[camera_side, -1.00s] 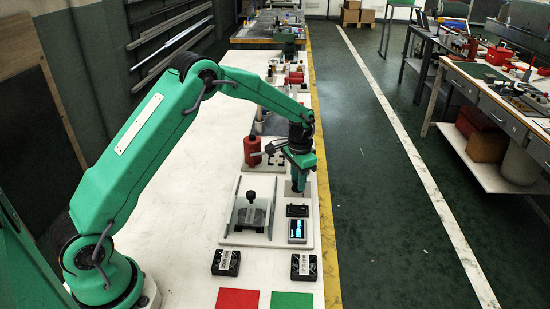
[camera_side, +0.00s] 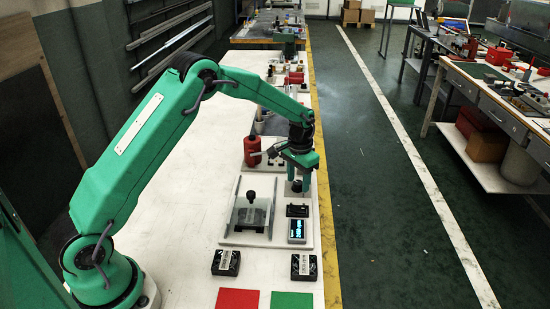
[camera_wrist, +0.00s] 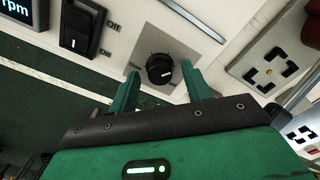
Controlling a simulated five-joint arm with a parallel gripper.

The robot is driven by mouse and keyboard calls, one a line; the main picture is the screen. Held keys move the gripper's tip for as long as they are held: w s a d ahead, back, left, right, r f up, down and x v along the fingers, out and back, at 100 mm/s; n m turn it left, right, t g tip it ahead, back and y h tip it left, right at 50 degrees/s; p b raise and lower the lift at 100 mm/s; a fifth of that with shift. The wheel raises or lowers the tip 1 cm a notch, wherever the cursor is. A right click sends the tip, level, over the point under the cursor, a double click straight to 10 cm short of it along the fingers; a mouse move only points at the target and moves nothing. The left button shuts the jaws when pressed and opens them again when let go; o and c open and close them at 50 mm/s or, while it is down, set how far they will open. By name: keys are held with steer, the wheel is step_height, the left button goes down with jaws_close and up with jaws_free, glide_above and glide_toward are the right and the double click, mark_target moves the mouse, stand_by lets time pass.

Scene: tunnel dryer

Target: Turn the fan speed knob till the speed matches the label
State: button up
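The black fan speed knob (camera_wrist: 160,68) sits on a grey square plate in the wrist view, with a small white mark on its lower side and partly hidden lettering at its left. My gripper (camera_wrist: 160,73) is open, one green fingertip on each side of the knob, with visible gaps. In the side view my gripper (camera_side: 299,184) points down over the panel at the knob. The display (camera_side: 297,230) is lit, but its number is too small to read. The wrist view shows only "rpm" on the display (camera_wrist: 17,8). I cannot make out the speed label.
A black On/Off rocker switch (camera_wrist: 82,27) lies between display and knob. A clear-covered fixture (camera_side: 249,212) stands left on the white panel. A red bottle-like part (camera_side: 252,151) is behind it. Two black boxes (camera_side: 226,262) and red and green mats (camera_side: 237,299) lie in front.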

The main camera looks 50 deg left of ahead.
mark_target(298, 183)
steer(key=shift+r, duration=3.9)
steer(key=shift+r, duration=0.1)
